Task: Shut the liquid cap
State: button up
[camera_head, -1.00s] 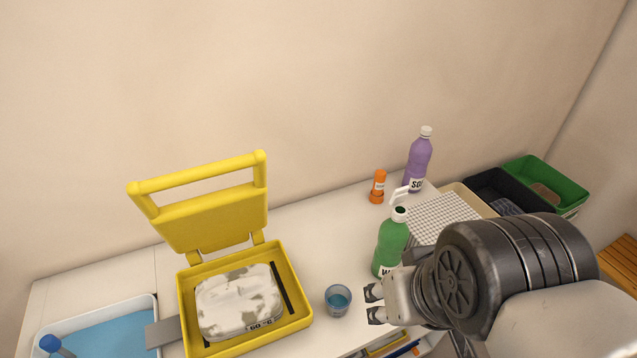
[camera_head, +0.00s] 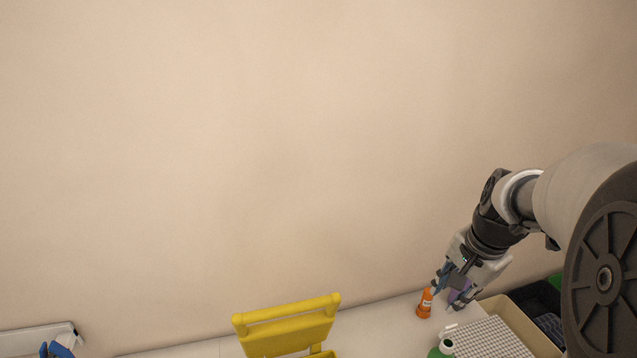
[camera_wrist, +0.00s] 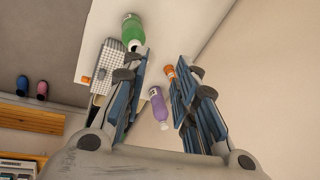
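The green bottle (camera_head: 436,352) shows only at the bottom edge of the head view, with its white top (camera_head: 447,346) and a pale piece of cap standing up beside it. In the wrist view the green bottle (camera_wrist: 132,28) is at the top, beyond the left finger. My gripper (camera_head: 448,296) is open and empty, pointing down at the back right of the table. In the wrist view its fingers (camera_wrist: 163,60) stand wide apart. The purple bottle (camera_wrist: 157,104) shows between them, apart from both; in the head view it is mostly hidden behind the gripper.
An orange bottle (camera_head: 425,303) stands close to the left of my gripper, and it also shows near the right finger (camera_wrist: 169,72). A white grid rack (camera_head: 488,340) lies to the right of the green bottle. The yellow case's lid (camera_head: 290,334) stands open at the left.

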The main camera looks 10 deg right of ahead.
jog(key=d+m+p, duration=0.2)
jog(key=d+m, duration=0.1)
jog(key=d, duration=0.5)
jog(key=b, duration=0.2)
send_near(452, 326)
jog(key=x, duration=0.8)
jog(key=shift+w+f, duration=0.15)
jog(key=shift+f, duration=0.05)
jog(key=shift+p, duration=0.3)
grip_shut()
